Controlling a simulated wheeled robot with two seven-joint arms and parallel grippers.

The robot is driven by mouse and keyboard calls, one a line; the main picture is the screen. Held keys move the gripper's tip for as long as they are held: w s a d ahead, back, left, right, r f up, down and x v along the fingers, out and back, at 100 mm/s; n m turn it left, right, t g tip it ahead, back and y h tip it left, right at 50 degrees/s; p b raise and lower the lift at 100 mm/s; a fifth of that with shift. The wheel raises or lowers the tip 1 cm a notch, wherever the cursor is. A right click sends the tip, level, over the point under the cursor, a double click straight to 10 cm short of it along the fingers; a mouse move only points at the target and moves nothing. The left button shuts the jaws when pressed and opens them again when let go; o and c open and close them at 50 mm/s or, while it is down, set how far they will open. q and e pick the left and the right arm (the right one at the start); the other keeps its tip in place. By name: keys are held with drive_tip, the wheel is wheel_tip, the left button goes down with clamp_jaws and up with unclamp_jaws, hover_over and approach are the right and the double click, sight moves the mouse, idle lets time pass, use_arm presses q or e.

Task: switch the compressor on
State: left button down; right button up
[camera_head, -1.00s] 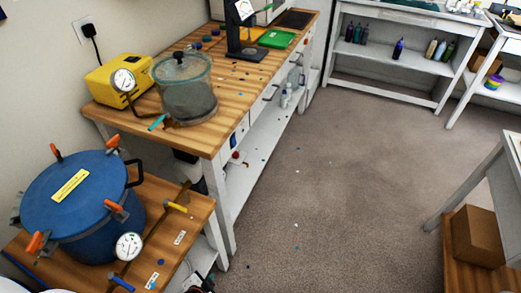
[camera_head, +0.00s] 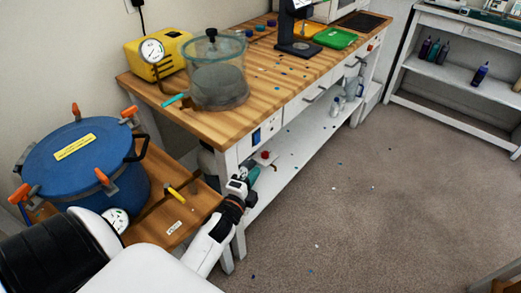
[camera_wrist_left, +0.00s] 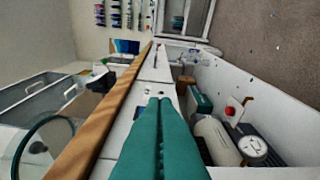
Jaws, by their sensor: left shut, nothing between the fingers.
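The compressor stands on the low shelf under the wooden bench. In the left wrist view its pale tank (camera_wrist_left: 212,138), red knob (camera_wrist_left: 230,111) and round gauge (camera_wrist_left: 252,148) show on the right. In the head view its red knob (camera_head: 265,154) shows, and the rest is mostly hidden by the bench and my arm. My left gripper (camera_head: 253,175) is at the bench's front side, below the top; its teal fingers (camera_wrist_left: 160,104) are shut and empty, apart from the compressor in the wrist picture. I cannot make out the compressor's switch. My right gripper is out of view.
A blue switch plate (camera_head: 257,135) is on the bench front. The bench top (camera_head: 255,103) carries a clear chamber (camera_head: 219,88) and a yellow pump (camera_head: 150,62). A blue pressure pot (camera_head: 85,165) stands on the lower table. The floor (camera_head: 370,190) at right is mostly clear.

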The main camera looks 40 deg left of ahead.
sight(257, 138)
use_arm(q)
drive_tip(key=w+a+b, duration=0.3)
drive_tip(key=w+a, duration=0.2)
drive_tip(key=w, duration=0.5)
drive_tip(key=shift+w+a+f+b, duration=0.15)
drive_tip(key=shift+a+f+b, duration=0.1)
drive_tip(key=shift+f+b, duration=0.15)
drive_tip(key=shift+a+f+m+b, duration=0.4)
drive_tip(key=shift+a+b, duration=0.1)
drive_tip(key=shift+b, duration=0.15)
drive_tip(key=shift+r, duration=0.2)
